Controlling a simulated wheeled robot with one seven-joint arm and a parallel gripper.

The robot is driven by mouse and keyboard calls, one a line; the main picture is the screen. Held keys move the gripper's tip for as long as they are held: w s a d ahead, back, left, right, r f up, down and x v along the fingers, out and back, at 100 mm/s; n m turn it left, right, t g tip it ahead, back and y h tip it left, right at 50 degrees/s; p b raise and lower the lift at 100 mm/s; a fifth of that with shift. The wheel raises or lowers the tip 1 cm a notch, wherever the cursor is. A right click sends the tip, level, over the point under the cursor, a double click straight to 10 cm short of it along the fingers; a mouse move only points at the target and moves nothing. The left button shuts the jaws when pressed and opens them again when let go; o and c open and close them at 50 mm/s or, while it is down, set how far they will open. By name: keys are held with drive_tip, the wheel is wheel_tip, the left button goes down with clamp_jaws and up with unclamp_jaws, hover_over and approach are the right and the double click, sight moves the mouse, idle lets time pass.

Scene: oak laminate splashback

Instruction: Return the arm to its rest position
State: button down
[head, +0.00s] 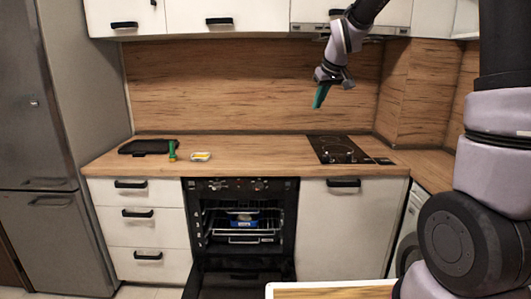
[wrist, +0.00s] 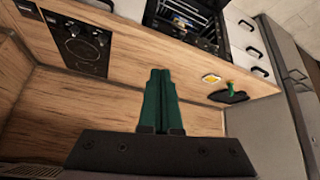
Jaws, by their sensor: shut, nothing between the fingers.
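My gripper (head: 320,97) has green fingers and hangs in the air in front of the wooden splashback (head: 230,85), under the upper cabinets and above the counter by the hob. In the wrist view, my gripper (wrist: 160,75) shows its two green fingers close together with nothing between them. My arm comes down from the top right of the head view. The gripper touches nothing that I can see.
The black hob (head: 338,150) is below the gripper. A black tray (head: 148,147), a green item (head: 172,151) and a small yellow-and-white dish (head: 201,156) are on the counter's left. The oven (head: 240,222) stands open, its door down, with a blue item (head: 243,222) inside. The middle counter is clear.

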drive_tip(key=s+d+r+m, duration=0.1)
drive_tip(key=s+d+m, duration=0.1)
drive_tip(key=s, duration=0.8)
drive_tip(key=s+d+r+m, duration=0.2)
drive_tip(key=s+d+m, duration=0.1)
drive_tip(key=s, duration=0.7)
drive_tip(key=s+d+r+m, duration=0.2)
drive_tip(key=s+d+m, duration=0.1)
drive_tip(key=s, duration=0.7)
drive_tip(key=shift+s+r+t, duration=0.25)
drive_tip(key=shift+s+t, duration=0.05)
